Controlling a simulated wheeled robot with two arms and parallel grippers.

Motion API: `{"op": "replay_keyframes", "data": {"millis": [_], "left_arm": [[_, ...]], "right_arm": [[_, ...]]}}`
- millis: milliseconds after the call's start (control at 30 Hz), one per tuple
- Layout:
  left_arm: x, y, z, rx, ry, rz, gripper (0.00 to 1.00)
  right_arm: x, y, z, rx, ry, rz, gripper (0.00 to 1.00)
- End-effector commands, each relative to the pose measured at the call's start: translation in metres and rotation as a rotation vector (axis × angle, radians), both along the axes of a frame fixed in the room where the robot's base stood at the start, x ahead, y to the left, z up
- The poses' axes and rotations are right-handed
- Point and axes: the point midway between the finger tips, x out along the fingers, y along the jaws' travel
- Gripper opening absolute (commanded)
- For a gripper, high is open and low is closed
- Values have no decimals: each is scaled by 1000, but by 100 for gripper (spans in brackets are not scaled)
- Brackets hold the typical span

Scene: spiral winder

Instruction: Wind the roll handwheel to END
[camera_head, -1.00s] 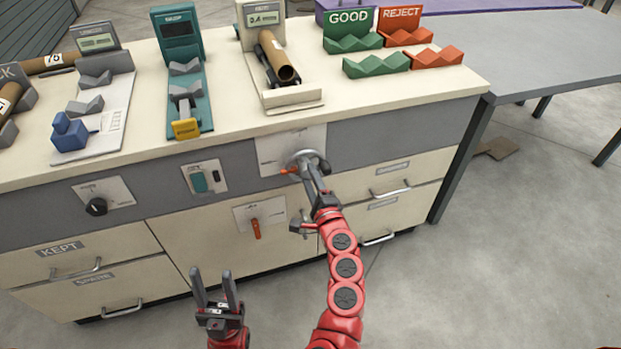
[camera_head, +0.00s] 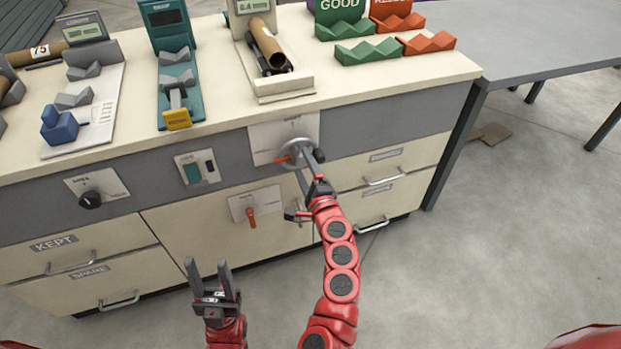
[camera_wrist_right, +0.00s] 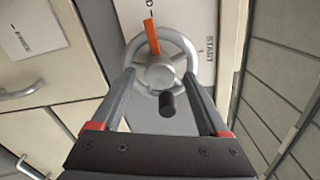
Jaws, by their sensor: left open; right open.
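The grey roll handwheel (camera_head: 296,154) is on a white plate on the bench front. In the right wrist view the handwheel (camera_wrist_right: 177,49) has an orange pointer (camera_wrist_right: 151,36) towards a label ending in "D", and START is printed to the right. A dark knob (camera_wrist_right: 167,104) stands out from its rim. My right gripper (camera_wrist_right: 160,78) is open, its fingers on either side of the hub and knob. I cannot tell whether they touch the wheel. In the head view the right gripper (camera_head: 306,164) partly covers the wheel. My left gripper (camera_head: 208,265) is open and empty, low in front of the bench.
An orange lever (camera_head: 251,217) is below and left of the wheel, and a green switch (camera_head: 192,173) is further left. A black knob (camera_head: 90,200) is at far left. A brown tube (camera_head: 266,45) lies in a holder on the bench top (camera_head: 225,108). Drawers flank the wheel's lower area.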

Motion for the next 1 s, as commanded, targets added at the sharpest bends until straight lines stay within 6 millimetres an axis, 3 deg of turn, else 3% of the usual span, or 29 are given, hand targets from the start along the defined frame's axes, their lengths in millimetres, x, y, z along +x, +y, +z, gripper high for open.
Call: {"op": "replay_keyframes", "data": {"millis": [267,700,833,1000], "left_arm": [[0,0,3,0,0,0,50],[0,0,8,0,0,0,50],[0,0,9,0,0,0,50],[0,0,10,0,0,0,50]], "right_arm": [[-37,-11,-1,2,3,-1,78],[-135,-44,-1,-2,3,-1,78],[-154,-48,-2,-1,4,2,78],[-163,-53,0,-1,0,1,78]]}}
